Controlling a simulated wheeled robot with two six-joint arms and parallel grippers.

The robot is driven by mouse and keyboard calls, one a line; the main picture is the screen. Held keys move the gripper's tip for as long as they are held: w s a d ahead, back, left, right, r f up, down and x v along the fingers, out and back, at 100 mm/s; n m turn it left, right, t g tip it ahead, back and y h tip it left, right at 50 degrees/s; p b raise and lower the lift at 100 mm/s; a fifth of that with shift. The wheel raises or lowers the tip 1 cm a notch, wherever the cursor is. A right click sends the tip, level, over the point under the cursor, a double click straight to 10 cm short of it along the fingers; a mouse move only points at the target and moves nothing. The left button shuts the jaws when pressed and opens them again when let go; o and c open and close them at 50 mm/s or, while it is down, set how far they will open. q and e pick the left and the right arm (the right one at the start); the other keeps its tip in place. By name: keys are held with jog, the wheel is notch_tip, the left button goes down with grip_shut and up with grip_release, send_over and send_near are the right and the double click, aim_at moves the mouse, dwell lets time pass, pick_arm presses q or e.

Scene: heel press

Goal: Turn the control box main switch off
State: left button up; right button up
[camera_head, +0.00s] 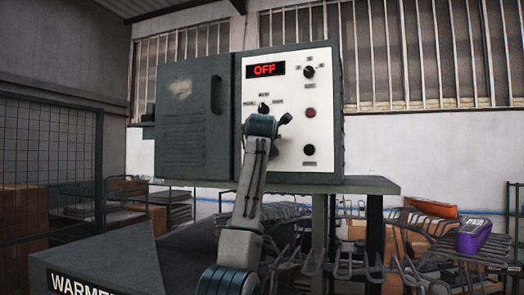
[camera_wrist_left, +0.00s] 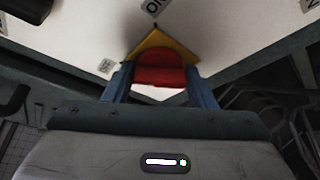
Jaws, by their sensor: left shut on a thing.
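The control box (camera_head: 322,160) is a dark grey cabinet with a white panel on its right part. Its display (camera_head: 265,69) reads OFF in red letters. In the left wrist view the main switch, a red handle (camera_wrist_left: 160,76) on a yellow plate (camera_wrist_left: 158,43), sits between the blue fingers of my left gripper (camera_wrist_left: 161,82), which is shut on the handle. In the head view my left arm reaches up to the panel's lower left and hides the switch. My right gripper is in neither view.
The panel also carries a top knob (camera_head: 308,72), a red button (camera_head: 310,113) and a lower black knob (camera_head: 309,150). The box stands on a grey table (camera_head: 375,185). Wire racks with a purple device (camera_head: 472,236) stand at right; a mesh fence (camera_head: 45,145) is at left.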

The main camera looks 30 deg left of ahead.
pick_arm(q)
jog(key=shift+f+n+h, duration=0.1)
jog(key=shift+n+h, duration=0.3)
jog(key=shift+n, duration=0.3)
jog(key=o, duration=1)
jog(key=b+v, duration=0.5)
jog(key=v, duration=0.5)
jog(key=shift+s+d+r+b, duration=0.15)
jog(key=shift+s+r+b, duration=0.15)
jog(key=shift+b, duration=0.1)
